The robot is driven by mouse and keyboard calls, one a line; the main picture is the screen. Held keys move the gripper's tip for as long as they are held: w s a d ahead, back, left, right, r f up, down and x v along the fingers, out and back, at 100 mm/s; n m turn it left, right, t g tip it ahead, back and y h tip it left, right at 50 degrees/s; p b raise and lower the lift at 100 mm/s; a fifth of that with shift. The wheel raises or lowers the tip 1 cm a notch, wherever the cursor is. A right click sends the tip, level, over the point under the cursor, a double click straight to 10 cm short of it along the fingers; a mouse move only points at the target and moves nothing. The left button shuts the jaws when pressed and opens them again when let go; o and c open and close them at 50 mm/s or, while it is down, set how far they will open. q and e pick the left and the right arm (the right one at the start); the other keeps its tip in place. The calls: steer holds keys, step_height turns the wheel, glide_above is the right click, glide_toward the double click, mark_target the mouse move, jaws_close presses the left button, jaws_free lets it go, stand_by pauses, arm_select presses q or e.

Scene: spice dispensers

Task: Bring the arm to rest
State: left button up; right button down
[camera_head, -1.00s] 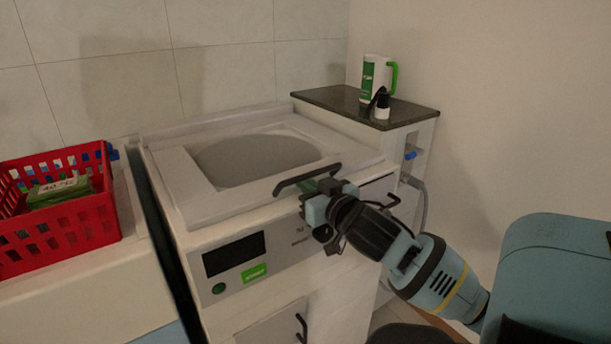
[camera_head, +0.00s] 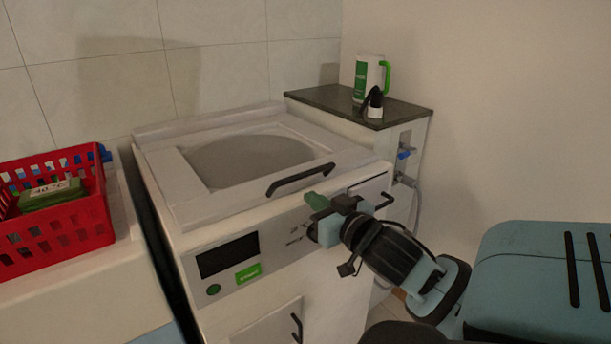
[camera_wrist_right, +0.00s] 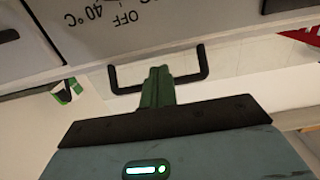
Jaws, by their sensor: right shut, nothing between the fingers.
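My right gripper (camera_head: 316,200) is in front of the white washing machine (camera_head: 275,262), near the right part of its front panel. Its green fingers are shut with nothing between them. The black lid handle (camera_head: 300,179) is just above and left of the gripper in the head view. I cannot tell whether the fingers touch anything. My left gripper is not in view.
A red basket (camera_head: 75,236) with a green pack stands on the left counter. A dark shelf (camera_head: 335,101) at the back right holds a white and green jug (camera_head: 367,78) and a small black-and-white bottle (camera_head: 375,108). A blue valve (camera_head: 404,154) is on the wall side.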

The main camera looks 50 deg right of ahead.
steer(key=shift+s+a+r, duration=0.2)
steer(key=shift+s+r, duration=0.05)
steer(key=shift+s, duration=0.3)
steer(key=shift+s+a+r, duration=0.2)
steer(key=shift+s, duration=0.3)
